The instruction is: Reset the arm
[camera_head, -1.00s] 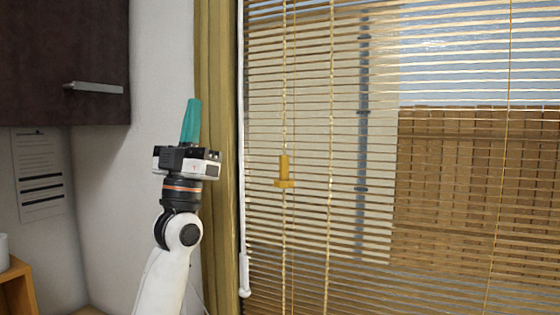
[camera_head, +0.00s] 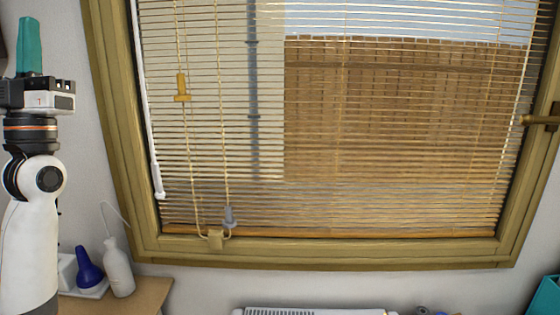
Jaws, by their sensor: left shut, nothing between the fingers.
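My left arm stands upright at the left edge of the head view. Its left gripper (camera_head: 29,45) has teal fingers that point straight up and lie together, with nothing between them. The gripper is in front of the pale wall, left of the window frame, and touches nothing that I can see. My right gripper does not show.
A window with slatted blinds (camera_head: 400,130) and a wooden frame (camera_head: 340,252) fills most of the view. A wooden surface (camera_head: 130,297) at lower left holds a white bottle (camera_head: 118,268) and a blue bottle (camera_head: 88,268). A teal container (camera_head: 545,297) shows at lower right.

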